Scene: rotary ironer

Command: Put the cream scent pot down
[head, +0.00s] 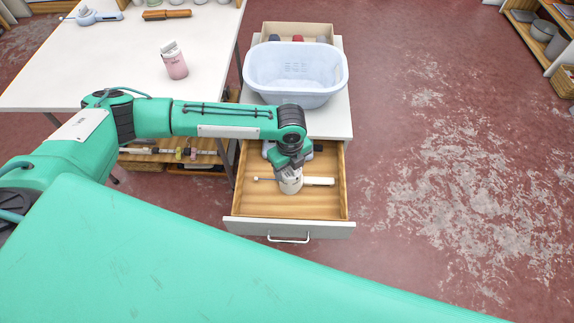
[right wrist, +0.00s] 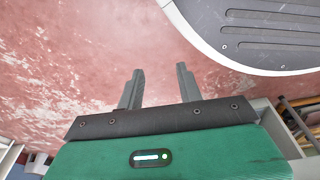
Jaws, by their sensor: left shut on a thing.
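The cream scent pot (head: 290,183) is in my left gripper (head: 288,168), inside the open wooden drawer (head: 290,207). The gripper comes from above and hides the pot's upper part. I cannot tell whether the pot's base touches the drawer floor. My right gripper (right wrist: 160,76) shows only in the right wrist view. Its two fingers stand apart with nothing between them, and the floor shows behind.
A white stick-like tool (head: 318,181) lies in the drawer beside the pot. A pale blue basin (head: 296,72) stands on the cabinet top (head: 338,122) behind the drawer. A pink pot (head: 174,62) stands on the white table (head: 95,62). The drawer's front strip is clear.

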